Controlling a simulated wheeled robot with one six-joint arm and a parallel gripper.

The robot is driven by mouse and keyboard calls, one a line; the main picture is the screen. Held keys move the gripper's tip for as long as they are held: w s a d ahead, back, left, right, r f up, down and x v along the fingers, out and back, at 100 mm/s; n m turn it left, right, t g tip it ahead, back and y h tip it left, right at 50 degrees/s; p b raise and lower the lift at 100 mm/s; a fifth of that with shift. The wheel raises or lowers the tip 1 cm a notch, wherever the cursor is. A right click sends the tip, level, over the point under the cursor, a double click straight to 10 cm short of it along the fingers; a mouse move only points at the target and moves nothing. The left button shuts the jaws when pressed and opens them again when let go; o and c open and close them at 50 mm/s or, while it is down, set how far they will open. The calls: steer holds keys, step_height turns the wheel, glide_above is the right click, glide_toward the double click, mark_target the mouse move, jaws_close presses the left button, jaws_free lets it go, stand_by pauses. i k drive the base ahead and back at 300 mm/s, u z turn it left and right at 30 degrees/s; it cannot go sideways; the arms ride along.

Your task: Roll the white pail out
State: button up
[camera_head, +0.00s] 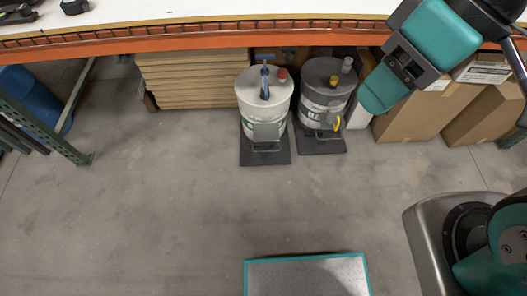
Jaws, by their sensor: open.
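The white pail (263,105) stands upright under the orange-edged shelf, on a dark flat base plate (265,157) on the floor. A blue-handled fitting (265,82) and a red cap (282,75) show on its lid. A grey bracket-like handle (266,132) is at its front. A dark grey pail (325,85) with a yellow fitting stands close at its right on a similar plate. My arm's teal and grey links reach in from the upper right, right of both pails and apart from the white one. I cannot make out my gripper's fingertips.
A teal-rimmed grey platform (305,260) lies at the bottom centre. Stacked boards (190,78) are left of the pails, cardboard boxes (425,112) right. A green rack post (40,130) stands left; the orange beam (200,38) runs above. Floor before the pails is clear.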

mark_target(266, 148)
steer(key=k, duration=1.25)
steer(key=u, duration=0.75)
steer(key=i, duration=1.4)
steer(key=z, duration=0.85)
steer(key=i, duration=0.45)
steer(key=z, duration=0.45)
